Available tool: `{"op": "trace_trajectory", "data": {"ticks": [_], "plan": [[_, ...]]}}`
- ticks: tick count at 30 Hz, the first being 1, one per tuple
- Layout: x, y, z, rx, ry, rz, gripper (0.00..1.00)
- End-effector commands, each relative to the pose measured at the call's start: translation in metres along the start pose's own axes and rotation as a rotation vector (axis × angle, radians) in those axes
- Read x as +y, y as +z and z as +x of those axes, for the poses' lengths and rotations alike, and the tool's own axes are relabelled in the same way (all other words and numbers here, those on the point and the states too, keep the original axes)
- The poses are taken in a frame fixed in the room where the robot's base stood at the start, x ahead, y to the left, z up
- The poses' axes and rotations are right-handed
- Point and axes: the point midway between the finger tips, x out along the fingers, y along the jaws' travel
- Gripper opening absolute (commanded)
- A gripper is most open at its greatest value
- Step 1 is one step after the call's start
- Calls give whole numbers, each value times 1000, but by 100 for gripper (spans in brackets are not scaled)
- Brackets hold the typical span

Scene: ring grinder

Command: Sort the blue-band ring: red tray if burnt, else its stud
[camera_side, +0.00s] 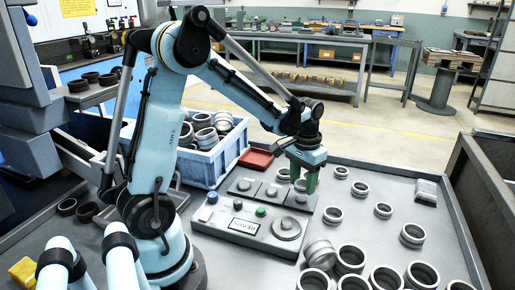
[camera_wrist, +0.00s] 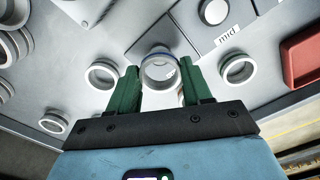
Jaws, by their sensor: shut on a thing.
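The blue-band ring (camera_wrist: 160,70) is a grey metal ring with a thin blue band near its rim in the wrist view. My gripper (camera_wrist: 162,78) has its two green fingers on either side of it, shut on it. The visible part of the ring looks clean and grey; its far side is hidden. In the side view my gripper (camera_side: 306,184) is low at the right end of the row of stud plates (camera_side: 273,191). A label "mid" marks one stud plate (camera_wrist: 225,14). The red tray (camera_side: 256,160) lies behind the plates and shows at right in the wrist view (camera_wrist: 303,57).
A control box (camera_side: 245,226) with buttons and a round disc stands in front of the plates. Loose rings (camera_side: 349,258) cover the table to the right and front. A blue crate (camera_side: 212,155) of rings stands at the back left.

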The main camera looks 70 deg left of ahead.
Motion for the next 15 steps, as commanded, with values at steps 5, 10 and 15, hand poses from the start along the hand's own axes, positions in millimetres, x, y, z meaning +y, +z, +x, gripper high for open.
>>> {"op": "trace_trajectory", "data": {"ticks": [5,10,15], "plan": [[0,0,14,1,0,0,12],[0,0,24,1,0,1,12],[0,0,32,0,0,1,12]]}}
